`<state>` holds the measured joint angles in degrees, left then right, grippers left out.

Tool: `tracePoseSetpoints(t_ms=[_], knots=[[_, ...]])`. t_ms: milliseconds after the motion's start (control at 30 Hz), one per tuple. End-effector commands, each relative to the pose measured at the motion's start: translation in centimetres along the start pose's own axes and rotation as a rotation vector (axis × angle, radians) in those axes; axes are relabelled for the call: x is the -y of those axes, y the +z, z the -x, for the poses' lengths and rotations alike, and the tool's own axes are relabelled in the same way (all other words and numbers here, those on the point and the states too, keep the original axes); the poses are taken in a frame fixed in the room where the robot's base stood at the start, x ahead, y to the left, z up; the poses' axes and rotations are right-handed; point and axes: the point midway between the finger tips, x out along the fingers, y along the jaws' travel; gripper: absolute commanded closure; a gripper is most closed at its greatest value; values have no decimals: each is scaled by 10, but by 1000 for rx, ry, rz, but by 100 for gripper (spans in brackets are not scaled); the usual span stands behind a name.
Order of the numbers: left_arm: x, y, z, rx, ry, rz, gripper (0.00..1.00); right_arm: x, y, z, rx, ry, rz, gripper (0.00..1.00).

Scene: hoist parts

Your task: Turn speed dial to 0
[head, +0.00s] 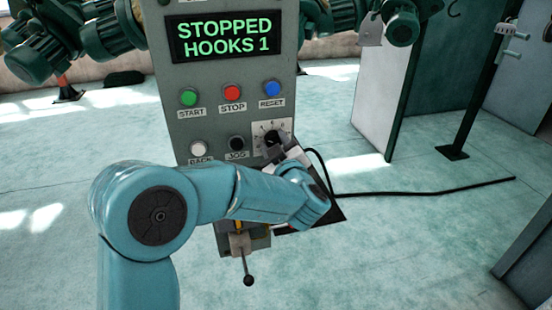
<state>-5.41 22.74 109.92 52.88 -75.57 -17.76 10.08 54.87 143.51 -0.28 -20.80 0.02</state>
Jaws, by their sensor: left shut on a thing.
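The speed dial (281,127) is a dark knob on a pale scale plate at the right of the grey control panel (211,110). My left arm reaches across the panel's lower part. My left gripper (274,146) is at the dial from below and shut on its knob. The gripper and arm hide the knob's lower part, so I cannot read its setting. The display (227,36) reads STOPPED, HOOKS 1. My right gripper is not in view.
Green START (188,97), red STOP (232,92) and blue RESET (271,88) buttons sit above the dial. A black JOG button (237,143) is left of it. A lever (247,279) hangs below. A black cable (430,191) crosses the open floor at right.

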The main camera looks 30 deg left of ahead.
Motion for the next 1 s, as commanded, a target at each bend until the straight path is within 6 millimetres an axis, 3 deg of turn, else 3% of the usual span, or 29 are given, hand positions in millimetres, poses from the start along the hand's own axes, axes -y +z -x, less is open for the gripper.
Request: tracePoseSetpoints(t_ms=[33, 500, 1000], knots=[[4, 6, 0, -3, 1, 49, 88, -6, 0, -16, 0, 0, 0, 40], [6, 5, 0, -2, 0, 497, 88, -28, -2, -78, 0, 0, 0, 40], [5, 4, 0, -2, -1, 883, 88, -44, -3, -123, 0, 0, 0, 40]])
